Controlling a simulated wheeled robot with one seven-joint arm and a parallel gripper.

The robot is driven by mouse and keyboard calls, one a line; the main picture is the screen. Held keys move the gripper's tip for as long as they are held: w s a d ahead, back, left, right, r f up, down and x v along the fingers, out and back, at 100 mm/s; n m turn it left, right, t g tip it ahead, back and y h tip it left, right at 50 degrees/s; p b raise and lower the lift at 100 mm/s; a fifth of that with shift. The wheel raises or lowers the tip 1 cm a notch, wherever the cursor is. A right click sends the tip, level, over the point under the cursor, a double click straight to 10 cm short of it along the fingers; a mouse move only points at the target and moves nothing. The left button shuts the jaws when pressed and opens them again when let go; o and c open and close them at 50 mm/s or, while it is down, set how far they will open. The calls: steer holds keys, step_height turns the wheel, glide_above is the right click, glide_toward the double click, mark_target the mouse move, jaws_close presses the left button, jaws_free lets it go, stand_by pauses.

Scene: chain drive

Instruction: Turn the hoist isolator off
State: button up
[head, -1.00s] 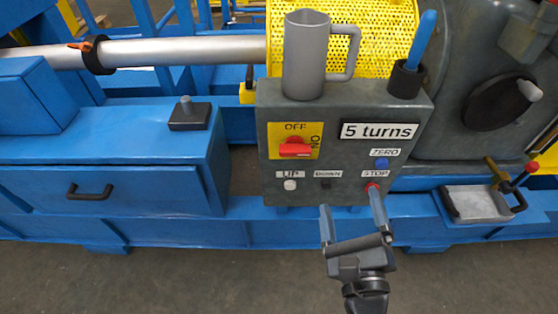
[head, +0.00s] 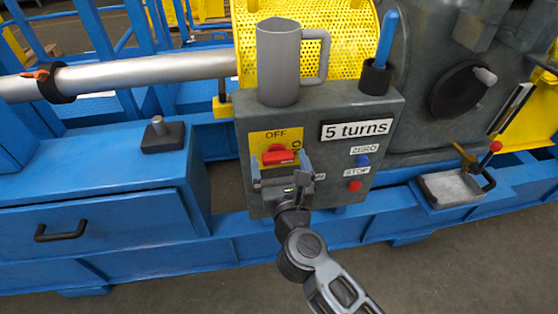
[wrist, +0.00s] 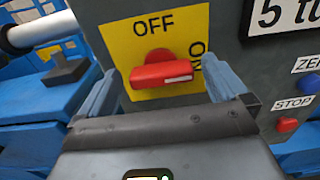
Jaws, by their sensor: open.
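The hoist isolator is a red knob (head: 279,156) on a yellow plate (head: 292,135) at the upper left of the grey control box. In the wrist view the red knob (wrist: 162,72) lies roughly level, its white mark toward the ON label at the right. OFF (wrist: 153,25) is printed above it. My gripper (head: 280,169) is open and empty, right in front of the knob. In the wrist view its fingers (wrist: 160,78) stand to the left and right of the knob, with gaps; I cannot tell the depth between them.
A blue ZERO button (head: 362,160) and a red STOP button (head: 355,186) sit right of my gripper. A grey mug (head: 278,65) and a blue-handled tool in a black holder (head: 375,78) stand on top of the box. UP and DOWN are hidden behind my gripper.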

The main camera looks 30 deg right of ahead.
steer(key=shift+w+d, duration=0.1)
steer(key=shift+w, duration=0.15)
steer(key=shift+r, duration=0.1)
steer(key=c, duration=1)
